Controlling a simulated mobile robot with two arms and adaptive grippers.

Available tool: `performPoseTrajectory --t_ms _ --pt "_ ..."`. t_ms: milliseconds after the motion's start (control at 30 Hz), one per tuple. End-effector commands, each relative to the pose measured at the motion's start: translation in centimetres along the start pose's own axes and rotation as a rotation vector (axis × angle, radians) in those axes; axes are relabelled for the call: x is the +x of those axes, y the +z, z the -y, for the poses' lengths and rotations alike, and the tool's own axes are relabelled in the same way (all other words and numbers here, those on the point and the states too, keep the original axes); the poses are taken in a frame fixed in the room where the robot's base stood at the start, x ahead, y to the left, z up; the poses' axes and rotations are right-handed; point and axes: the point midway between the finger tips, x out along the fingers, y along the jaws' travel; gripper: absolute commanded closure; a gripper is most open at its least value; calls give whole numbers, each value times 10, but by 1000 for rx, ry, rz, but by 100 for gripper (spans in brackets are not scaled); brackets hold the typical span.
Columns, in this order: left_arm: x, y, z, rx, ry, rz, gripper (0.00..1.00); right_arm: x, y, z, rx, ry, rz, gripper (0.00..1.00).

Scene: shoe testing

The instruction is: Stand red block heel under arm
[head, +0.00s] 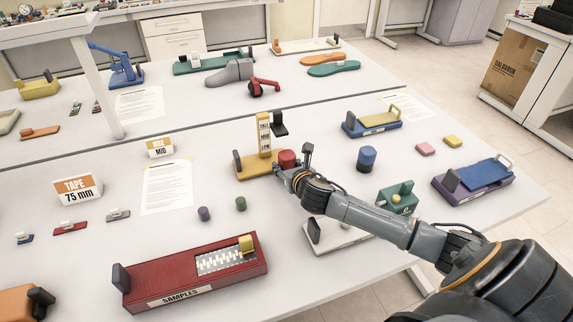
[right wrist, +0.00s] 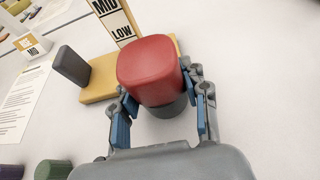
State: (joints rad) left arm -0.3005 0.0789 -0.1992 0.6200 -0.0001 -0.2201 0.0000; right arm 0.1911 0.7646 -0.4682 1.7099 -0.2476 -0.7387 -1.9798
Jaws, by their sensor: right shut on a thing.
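A red block heel (head: 287,158) with a dark grey lower end stands upright in my right gripper (head: 289,172). The right wrist view shows the red heel (right wrist: 152,68) between the blue finger pads of the gripper (right wrist: 163,112), which is shut on it. A yellow gauge base (head: 257,166) bears an upright post (head: 264,134) marked with words including MID and LOW. A dark arm (head: 279,124) sticks out to the right from the post's upper part. The heel is at the right end of the base; whether it touches the base cannot be told. My left gripper is not in view.
A blue heel-like block (head: 366,159) stands to the right, and a green fixture (head: 398,197) is nearer. A red SAMPLES box (head: 190,272) lies at the front. Small purple (head: 204,213) and green (head: 240,203) pieces stand left of my arm. The table between them is clear.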

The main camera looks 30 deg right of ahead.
Motion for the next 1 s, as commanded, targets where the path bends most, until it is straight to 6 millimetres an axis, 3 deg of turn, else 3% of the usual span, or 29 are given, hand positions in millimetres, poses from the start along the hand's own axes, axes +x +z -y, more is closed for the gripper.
performPoseTrajectory --t_ms 1000 --pt "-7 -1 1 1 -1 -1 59 0 0 0 0 0 0 87"
